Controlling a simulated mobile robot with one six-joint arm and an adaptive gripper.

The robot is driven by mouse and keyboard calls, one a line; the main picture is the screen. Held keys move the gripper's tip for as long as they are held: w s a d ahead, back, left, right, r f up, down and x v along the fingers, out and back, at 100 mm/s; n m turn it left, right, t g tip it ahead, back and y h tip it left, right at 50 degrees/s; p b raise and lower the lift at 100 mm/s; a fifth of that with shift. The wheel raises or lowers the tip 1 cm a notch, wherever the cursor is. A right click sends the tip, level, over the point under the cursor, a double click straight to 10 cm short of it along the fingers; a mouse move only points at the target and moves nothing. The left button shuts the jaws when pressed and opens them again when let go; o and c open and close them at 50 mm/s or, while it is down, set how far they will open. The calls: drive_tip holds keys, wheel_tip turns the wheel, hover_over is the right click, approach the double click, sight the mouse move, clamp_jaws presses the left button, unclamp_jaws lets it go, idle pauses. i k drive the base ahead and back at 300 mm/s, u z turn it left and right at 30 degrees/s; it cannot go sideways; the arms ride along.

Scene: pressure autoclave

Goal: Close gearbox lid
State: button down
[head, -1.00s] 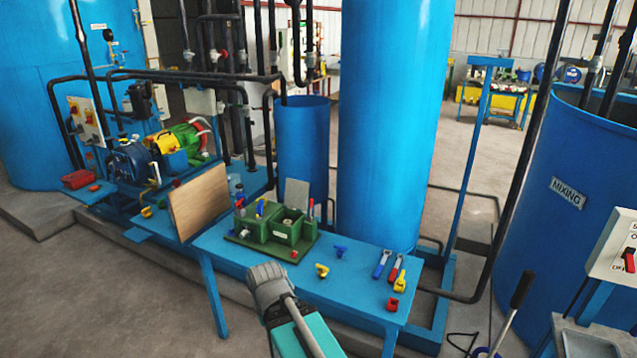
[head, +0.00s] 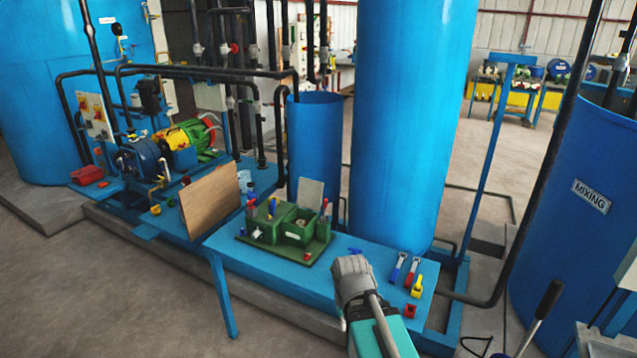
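A green box-like unit (head: 262,226) with open compartments and a small white label stands on a green base plate on the blue table. A grey plate (head: 310,192) stands upright at its back right; it may be the raised lid, but I cannot be sure. Small red and blue handles stand around the unit. My gripper (head: 352,278) is seen from behind, over the table to the right of the green unit and apart from it in the picture. Its fingertips are hidden, so whether it is open or shut does not show.
The blue table (head: 290,271) carries blue-, red- and yellow-handled tools (head: 408,270) and a red part (head: 410,311) at its right. A wooden board (head: 209,201) leans at its left end. A tall blue column (head: 410,130) rises behind. Floor in front is clear at left.

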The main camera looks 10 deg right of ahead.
sight(309, 192)
drive_tip(key=z, duration=0.1)
drive_tip(key=i, duration=1)
drive_tip(key=u, duration=0.05)
